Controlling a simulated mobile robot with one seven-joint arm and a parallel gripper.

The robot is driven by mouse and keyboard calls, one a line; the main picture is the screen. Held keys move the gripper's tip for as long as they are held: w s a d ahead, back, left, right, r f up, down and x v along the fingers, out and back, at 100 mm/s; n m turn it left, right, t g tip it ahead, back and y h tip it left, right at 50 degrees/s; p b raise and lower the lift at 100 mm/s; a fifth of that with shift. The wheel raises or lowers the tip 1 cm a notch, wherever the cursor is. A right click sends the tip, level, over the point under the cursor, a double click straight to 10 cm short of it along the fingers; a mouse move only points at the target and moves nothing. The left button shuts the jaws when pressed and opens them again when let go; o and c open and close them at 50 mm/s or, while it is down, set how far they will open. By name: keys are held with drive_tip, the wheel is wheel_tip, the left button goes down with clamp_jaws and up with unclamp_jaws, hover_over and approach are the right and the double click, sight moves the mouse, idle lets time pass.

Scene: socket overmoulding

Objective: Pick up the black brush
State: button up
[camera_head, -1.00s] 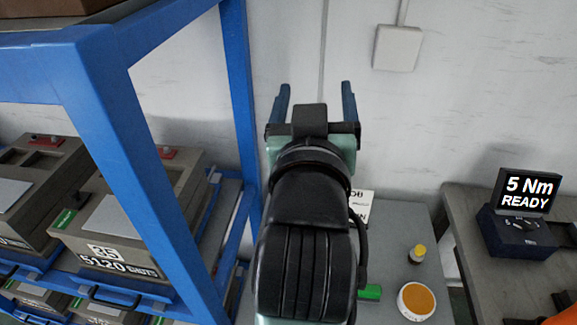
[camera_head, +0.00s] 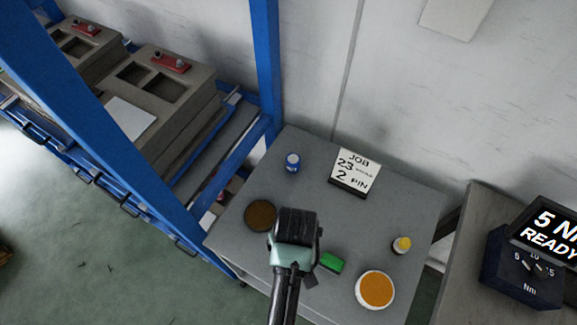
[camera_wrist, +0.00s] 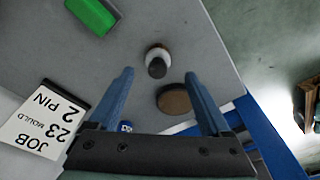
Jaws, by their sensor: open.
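In the wrist view, a small upright thing with a dark rounded top and a pale ring at its base, which looks like the black brush (camera_wrist: 157,65), stands on the grey table (camera_wrist: 215,30). It appears between the tips of my gripper's (camera_wrist: 158,75) two blue fingers, which are apart and empty. I cannot tell how far the tips are above it. In the head view my wrist hangs over the middle of the same table and hides the brush and the fingers.
Around it are a brown disc (camera_head: 260,215), a green block (camera_head: 331,262), a round orange-topped dish (camera_head: 375,289), a yellow-capped bottle (camera_head: 401,245), a blue can (camera_head: 292,162) and a job sign (camera_head: 354,172). A blue rack (camera_head: 266,70) stands left, a torque display (camera_head: 530,250) right.

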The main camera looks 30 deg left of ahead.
drive_tip(key=shift+w+a+f, duration=0.1)
drive_tip(key=shift+w+f, duration=0.05)
drive_tip(key=shift+f, duration=0.8)
drive_tip(key=shift+w+a+f, duration=0.1)
drive_tip(key=shift+w+f, duration=0.1)
drive_tip(key=shift+f, duration=0.8)
drive_tip(key=shift+w+a+f, duration=0.1)
drive_tip(key=shift+w+f, duration=0.05)
drive_tip(key=shift+f, duration=0.8)
clamp_jaws()
